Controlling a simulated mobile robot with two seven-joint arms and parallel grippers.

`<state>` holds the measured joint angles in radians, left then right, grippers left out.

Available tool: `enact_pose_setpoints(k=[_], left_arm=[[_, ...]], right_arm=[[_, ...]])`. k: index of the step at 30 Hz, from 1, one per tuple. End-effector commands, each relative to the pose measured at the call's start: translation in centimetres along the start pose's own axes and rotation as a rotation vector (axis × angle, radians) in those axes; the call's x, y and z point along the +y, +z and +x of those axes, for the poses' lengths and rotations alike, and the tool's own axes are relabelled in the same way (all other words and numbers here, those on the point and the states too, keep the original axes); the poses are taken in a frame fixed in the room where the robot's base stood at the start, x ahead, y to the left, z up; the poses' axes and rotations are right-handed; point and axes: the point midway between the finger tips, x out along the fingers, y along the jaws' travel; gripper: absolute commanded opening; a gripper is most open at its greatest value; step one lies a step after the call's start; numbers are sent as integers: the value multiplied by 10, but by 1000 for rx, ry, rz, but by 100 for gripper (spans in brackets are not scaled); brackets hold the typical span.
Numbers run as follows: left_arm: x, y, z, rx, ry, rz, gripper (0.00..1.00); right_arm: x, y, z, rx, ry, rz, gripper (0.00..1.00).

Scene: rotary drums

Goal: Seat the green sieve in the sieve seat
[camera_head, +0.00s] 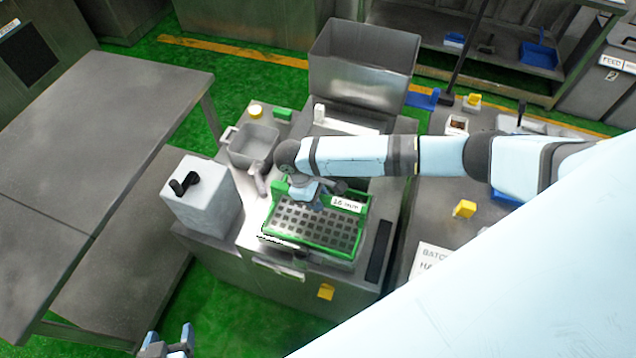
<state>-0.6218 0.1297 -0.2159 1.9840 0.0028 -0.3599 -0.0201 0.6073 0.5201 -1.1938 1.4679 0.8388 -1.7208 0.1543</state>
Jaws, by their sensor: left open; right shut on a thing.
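The green sieve (312,226), a green-rimmed frame with a dark grid and a white label on its far side, lies over the grey machine top in the middle. The sieve seat is under it and mostly hidden; I cannot tell whether the sieve is fully down in it. My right gripper (316,197) is at the sieve's far side, shut on it, its fingertips partly hidden. My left gripper (168,340) is open and empty at the bottom edge, low and to the left of the machine.
A white box with a black handle (203,196) and a grey bin (254,146) stand left of the sieve. A large grey hopper (362,65) rises behind it. A bare grey table (110,120) fills the left. Yellow blocks (465,209) lie on the right bench.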

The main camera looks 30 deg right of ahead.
Motion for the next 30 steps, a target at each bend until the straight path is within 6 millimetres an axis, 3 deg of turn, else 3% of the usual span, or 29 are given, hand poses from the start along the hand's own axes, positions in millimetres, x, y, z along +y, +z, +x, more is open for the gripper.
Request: enact_pose_setpoints(k=[13, 14, 17, 28, 30], left_arm=[[0, 2, 2, 1, 0, 0, 68], [0, 1, 2, 1, 0, 0, 68], [0, 2, 2, 0, 0, 0, 68], [0, 4, 0, -1, -2, 2, 68], [-2, 8, 1, -3, -8, 0, 68]], right_arm=[[0, -4, 10, 0, 0, 1, 0], [0, -4, 9, 0, 1, 1, 32], [0, -4, 9, 0, 1, 1, 55], [0, -4, 10, -2, 0, 1, 57], [0, -5, 2, 2, 0, 0, 57]])
